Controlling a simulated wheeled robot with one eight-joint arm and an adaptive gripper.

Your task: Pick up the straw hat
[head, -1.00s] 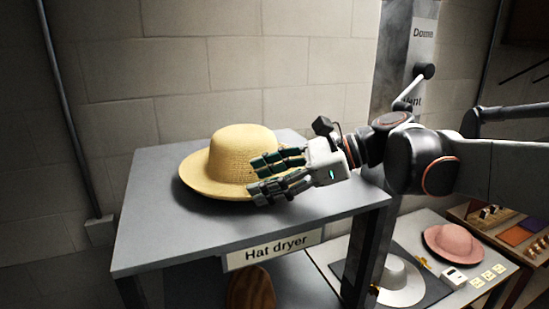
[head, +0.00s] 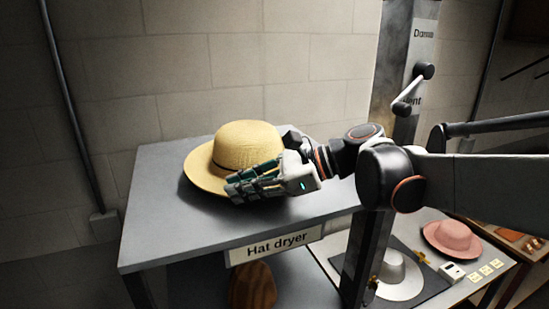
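The straw hat (head: 246,146) is yellow with a dark band and a wide brim. It sits crown up on the grey top of the hat dryer (head: 160,240). My gripper (head: 240,183) comes in from the right, and its fingers lie at the near right part of the brim, overlapping it in the picture. They hide that part of the brim. The fingers look close together, but I cannot tell whether the brim is between them or whether they grip it.
A brick wall stands behind the dryer. A post with a crank handle (head: 413,90) rises to the right. Lower right, a table holds a pink hat (head: 452,238) and a grey-white hat (head: 400,278). A brown wooden form (head: 252,287) sits under the dryer top.

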